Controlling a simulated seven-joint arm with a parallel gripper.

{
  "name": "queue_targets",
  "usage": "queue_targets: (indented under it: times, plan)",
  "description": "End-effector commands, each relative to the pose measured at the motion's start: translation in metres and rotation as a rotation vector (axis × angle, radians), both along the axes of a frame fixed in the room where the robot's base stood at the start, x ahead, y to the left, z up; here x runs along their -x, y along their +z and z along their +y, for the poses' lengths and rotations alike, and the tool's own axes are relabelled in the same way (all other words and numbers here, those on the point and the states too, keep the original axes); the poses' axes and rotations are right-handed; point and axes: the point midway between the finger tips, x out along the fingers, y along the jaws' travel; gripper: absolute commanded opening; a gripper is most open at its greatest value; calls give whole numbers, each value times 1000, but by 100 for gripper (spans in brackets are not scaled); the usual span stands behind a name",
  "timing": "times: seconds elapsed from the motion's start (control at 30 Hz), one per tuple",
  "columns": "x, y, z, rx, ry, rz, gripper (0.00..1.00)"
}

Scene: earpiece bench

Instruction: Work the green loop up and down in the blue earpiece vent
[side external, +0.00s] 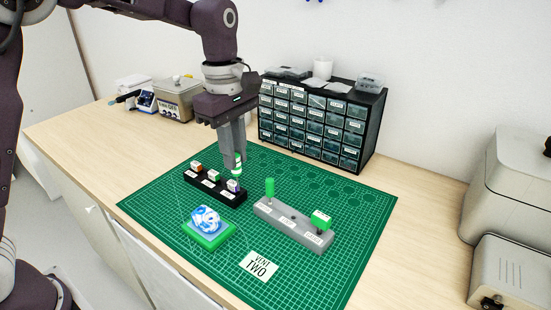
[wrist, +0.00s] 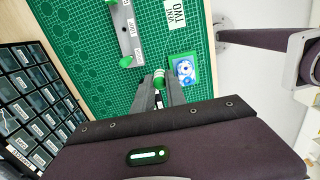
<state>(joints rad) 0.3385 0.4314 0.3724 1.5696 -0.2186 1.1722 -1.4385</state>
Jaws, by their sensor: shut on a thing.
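My gripper (side external: 234,163) points down above the black rack's right part and is shut on a green-and-white banded handle (side external: 239,169). That handle also shows between the fingers in the wrist view (wrist: 158,78). Its loop end cannot be made out. The blue-and-white earpiece (side external: 206,219) sits on a green block (side external: 211,242) at the front left of the mat. In the wrist view the earpiece (wrist: 185,71) lies to the right of my fingers, apart from them. Its vent openings are too small to tell apart.
A black rack (side external: 228,197) holds several small coloured-top pieces. A grey rack (side external: 293,226) holds an upright green handle (side external: 270,187) and a green block-topped piece (side external: 321,219). A "VENT TWO" card (side external: 259,265) lies in front. A drawer cabinet (side external: 318,122) stands behind the green mat (side external: 350,255).

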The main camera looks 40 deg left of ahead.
Motion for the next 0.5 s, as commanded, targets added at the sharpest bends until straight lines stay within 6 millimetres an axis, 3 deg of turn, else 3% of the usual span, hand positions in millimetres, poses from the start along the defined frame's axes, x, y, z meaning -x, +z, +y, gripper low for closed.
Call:
queue_targets:
  times: [0.1,0.2,0.5]
  plan:
    - [36,1,24,6,6,3,0]
    - [52,-1,34,6,2,4,0]
    - [57,-2,36,6,1,5,0]
